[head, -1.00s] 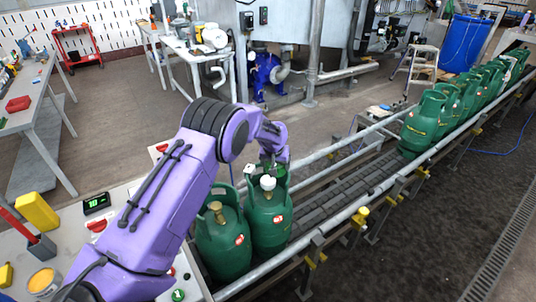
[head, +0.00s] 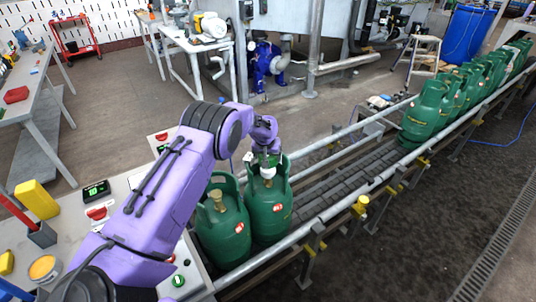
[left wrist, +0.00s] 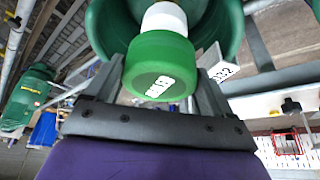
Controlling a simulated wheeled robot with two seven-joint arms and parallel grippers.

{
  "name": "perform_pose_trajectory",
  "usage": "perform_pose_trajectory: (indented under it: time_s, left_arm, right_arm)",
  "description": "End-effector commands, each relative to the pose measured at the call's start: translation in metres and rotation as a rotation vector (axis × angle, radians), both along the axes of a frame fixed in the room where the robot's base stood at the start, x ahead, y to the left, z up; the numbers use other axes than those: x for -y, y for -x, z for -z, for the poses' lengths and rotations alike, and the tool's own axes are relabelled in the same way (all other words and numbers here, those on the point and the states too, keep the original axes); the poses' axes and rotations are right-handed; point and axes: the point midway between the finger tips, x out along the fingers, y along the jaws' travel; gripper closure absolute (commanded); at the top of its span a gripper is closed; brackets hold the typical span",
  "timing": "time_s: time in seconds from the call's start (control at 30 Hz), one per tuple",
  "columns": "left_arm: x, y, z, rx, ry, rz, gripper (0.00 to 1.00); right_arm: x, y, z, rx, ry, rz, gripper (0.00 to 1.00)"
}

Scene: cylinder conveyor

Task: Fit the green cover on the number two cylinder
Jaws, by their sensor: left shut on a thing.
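My left gripper (head: 268,153) is above the rear of two near green cylinders (head: 270,212). It is shut on the green cover (left wrist: 160,66), which has a white label and sits between the fingers in the left wrist view. The cylinder's white valve top (head: 267,172) shows just below the gripper; in the left wrist view the white part (left wrist: 164,18) adjoins the cover. I cannot tell whether they touch. The cylinder's red-and-white sticker is too small to read. The other near cylinder (head: 222,226), with a brass valve, stands to its left. My right gripper is out of view.
The cylinder's green collar surrounds the valve closely, and a white tag (left wrist: 216,63) hangs beside the cover. The conveyor (head: 345,178) has metal side rails. Several more green cylinders (head: 426,116) stand farther along it. A control panel (head: 190,268) is at the near left.

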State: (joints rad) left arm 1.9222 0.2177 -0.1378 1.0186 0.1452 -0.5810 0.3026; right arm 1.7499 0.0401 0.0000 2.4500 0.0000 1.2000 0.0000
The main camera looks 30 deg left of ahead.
Motion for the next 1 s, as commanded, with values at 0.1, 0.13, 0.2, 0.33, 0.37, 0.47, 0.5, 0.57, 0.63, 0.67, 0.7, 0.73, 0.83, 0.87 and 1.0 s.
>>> perform_pose_trajectory:
  time_s: [0.1, 0.13, 0.2, 0.33, 0.37, 0.47, 0.5, 0.57, 0.63, 0.67, 0.7, 0.73, 0.83, 0.87, 1.0]
  left_arm:
    - [0.000, 0.000, 0.018, -0.001, 0.000, 0.000, 0.46]
    - [0.000, 0.000, 0.020, -0.001, 0.000, 0.000, 0.46]
    - [0.000, 0.000, 0.024, 0.000, 0.000, 0.000, 0.46]
    - [0.000, 0.000, 0.024, 0.000, 0.000, 0.000, 0.46]
    - [0.000, 0.000, 0.024, 0.000, 0.000, 0.000, 0.46]
    - [0.000, 0.000, 0.024, 0.000, 0.000, 0.000, 0.46]
    - [0.000, 0.000, 0.024, 0.000, 0.000, 0.000, 0.46]
    - [0.000, 0.000, 0.024, 0.000, 0.000, 0.000, 0.46]
    - [0.000, 0.000, 0.024, 0.000, 0.000, 0.000, 0.46]
    - [0.000, 0.000, 0.024, 0.000, 0.000, 0.000, 0.46]
    - [0.000, 0.000, 0.024, 0.000, 0.000, 0.000, 0.46]
    - [0.000, 0.000, 0.024, 0.000, 0.000, 0.000, 0.46]
    - [0.000, 0.000, 0.024, 0.000, 0.000, 0.000, 0.46]
    - [0.000, 0.000, 0.024, 0.000, 0.000, 0.000, 0.46]
    - [0.000, 0.000, 0.023, 0.000, 0.000, 0.000, 0.46]
  right_arm:
    - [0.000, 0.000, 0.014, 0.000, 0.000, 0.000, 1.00]
    - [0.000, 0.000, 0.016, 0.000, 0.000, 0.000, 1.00]
    - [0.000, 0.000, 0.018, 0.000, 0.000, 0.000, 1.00]
    - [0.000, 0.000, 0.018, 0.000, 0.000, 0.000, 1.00]
    - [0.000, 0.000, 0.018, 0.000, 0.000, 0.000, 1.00]
    - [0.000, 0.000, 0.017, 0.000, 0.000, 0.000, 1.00]
    - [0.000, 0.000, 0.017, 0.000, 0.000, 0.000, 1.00]
    - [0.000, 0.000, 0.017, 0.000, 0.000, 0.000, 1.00]
    - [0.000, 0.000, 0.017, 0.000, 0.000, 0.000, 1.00]
    - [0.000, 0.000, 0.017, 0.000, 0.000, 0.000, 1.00]
    - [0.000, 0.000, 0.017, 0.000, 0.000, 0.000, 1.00]
    - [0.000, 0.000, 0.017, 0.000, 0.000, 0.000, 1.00]
    - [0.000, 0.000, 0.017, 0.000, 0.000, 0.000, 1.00]
    - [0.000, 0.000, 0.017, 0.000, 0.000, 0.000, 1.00]
    - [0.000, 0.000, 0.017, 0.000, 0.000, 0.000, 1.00]
